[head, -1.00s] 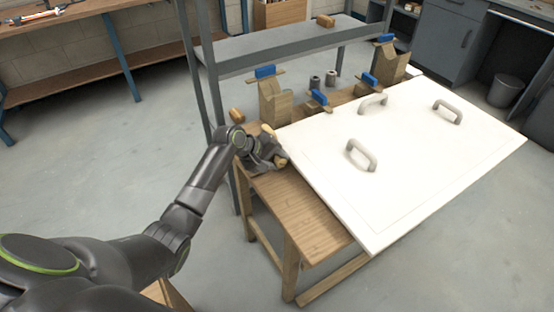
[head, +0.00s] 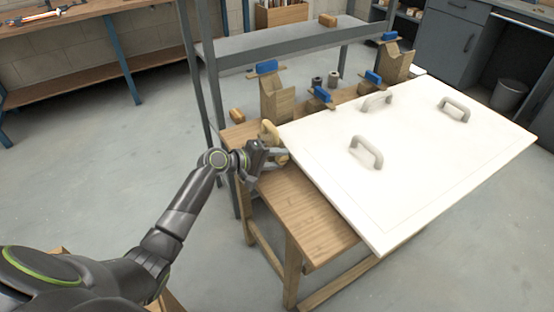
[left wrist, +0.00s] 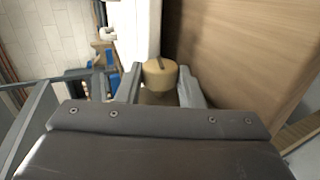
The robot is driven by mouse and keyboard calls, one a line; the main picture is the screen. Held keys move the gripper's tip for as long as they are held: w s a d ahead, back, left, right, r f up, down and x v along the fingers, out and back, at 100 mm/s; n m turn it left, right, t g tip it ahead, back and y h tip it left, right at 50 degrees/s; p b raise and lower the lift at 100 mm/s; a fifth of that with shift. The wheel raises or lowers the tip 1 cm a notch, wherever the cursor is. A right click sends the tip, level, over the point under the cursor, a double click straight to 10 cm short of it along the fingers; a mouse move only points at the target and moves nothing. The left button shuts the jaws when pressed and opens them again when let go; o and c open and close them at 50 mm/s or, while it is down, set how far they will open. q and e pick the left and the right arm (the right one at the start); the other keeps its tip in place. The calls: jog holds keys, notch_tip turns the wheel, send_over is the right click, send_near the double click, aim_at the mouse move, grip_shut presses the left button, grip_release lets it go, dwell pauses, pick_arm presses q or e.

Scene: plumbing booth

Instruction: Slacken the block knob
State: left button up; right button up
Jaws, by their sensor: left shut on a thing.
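My left gripper (head: 281,154) is at the left edge of the white panel (head: 410,150), over the wooden bench. In the left wrist view its two fingers stand on either side of a round tan knob (left wrist: 160,73) with a dark mark on top, and the gripper is shut on it. The knob's lower part is hidden by the gripper. In the head view a tan rounded piece (head: 268,131) shows just behind the gripper; I cannot tell if it is part of the same block. My right gripper is not in view.
The panel with several grey handles (head: 366,152) covers much of the bench (head: 290,205). Behind it stand wooden blocks (head: 277,100) with blue tops. A grey shelf frame (head: 280,48) rises behind the bench. The bench's near left part is bare.

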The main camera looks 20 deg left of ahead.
pick_arm(q)
jog(key=o, duration=1)
jog(key=shift+c, duration=0.2)
jog(key=v, duration=1.7)
jog(key=shift+s, duration=0.2)
jog(key=shift+o, duration=0.2)
jog(key=shift+a, duration=0.1)
